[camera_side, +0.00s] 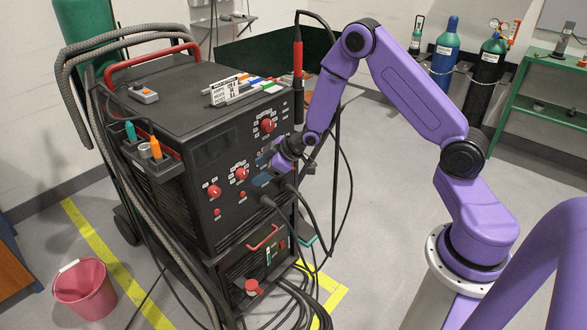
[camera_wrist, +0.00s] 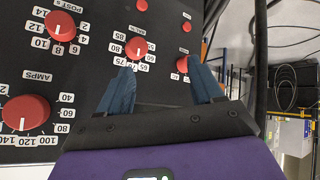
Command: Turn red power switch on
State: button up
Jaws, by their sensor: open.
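The black welding machine (camera_side: 160,90) stands on the left with red controls on its front panel. A red rotary switch (camera_side: 253,287) shows on the lower unit; I cannot read a power label on it. My gripper (camera_side: 260,170) is open and empty close to the upper panel. In the wrist view its two blue fingers (camera_wrist: 165,74) stand apart. A red knob (camera_wrist: 136,48) lies just beyond the left fingertip, and a small red button (camera_wrist: 182,64) shows between the fingers. I cannot tell whether a finger touches the panel.
Larger red knobs sit at upper left (camera_wrist: 60,25) and at left, marked AMPS (camera_wrist: 25,113). Black cables (camera_side: 295,205) hang from the panel's front. A torch with a red handle (camera_side: 298,60) stands at the machine's corner. A pink bucket (camera_side: 84,288) is on the floor.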

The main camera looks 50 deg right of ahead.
jog(key=w+d+f+m+t, duration=0.1)
jog(key=w+d+f+t, duration=0.15)
jog(key=d+f, duration=0.55)
jog(key=s+d+f+m+t+h, duration=0.1)
jog(key=s+d+f+m+t, duration=0.25)
jog(key=s+d, duration=0.35)
jog(key=s+d+f+m+t+h, duration=0.2)
jog(key=s+d+f+t, duration=0.2)
jog(key=s+d, duration=0.3)
jog(key=w, duration=1.8)
jog(key=shift+w, duration=0.15)
jog(key=shift+f, duration=0.1)
jog(key=c, duration=1.1)
